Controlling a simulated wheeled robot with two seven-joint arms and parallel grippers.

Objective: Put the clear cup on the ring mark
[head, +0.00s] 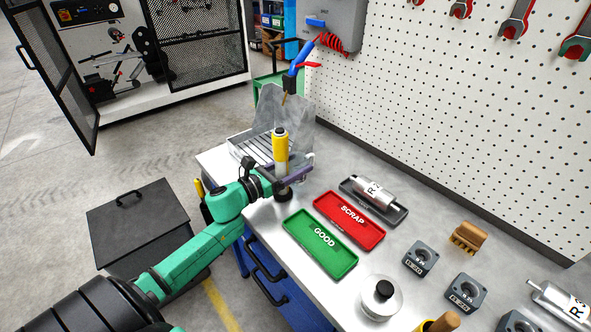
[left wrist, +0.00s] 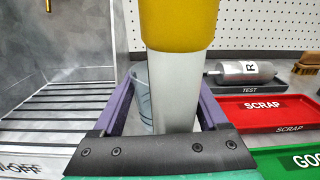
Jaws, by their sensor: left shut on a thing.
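My left gripper (head: 298,175) is at the back left of the bench, its purple fingers level on either side of an upright white tube with a yellow upper part (head: 281,145). In the left wrist view, the tube (left wrist: 172,85) fills most of the gap between the fingers. The clear cup (left wrist: 142,98) shows as a thin strip behind the tube, against the left fingertip. The gripper is shut, seemingly on the cup at its fingertips; the tube hides most of it. I cannot make out the ring mark. My right gripper is out of view.
A slatted blow-off tray (head: 238,148) stands just behind the gripper. To the right lie the green GOOD tray (head: 318,258), the red SCRAP tray (head: 365,238) and the TEST tray (head: 396,213) with a cylinder. Several grey blocks and a black-knobbed round piece (head: 365,308) lie nearer.

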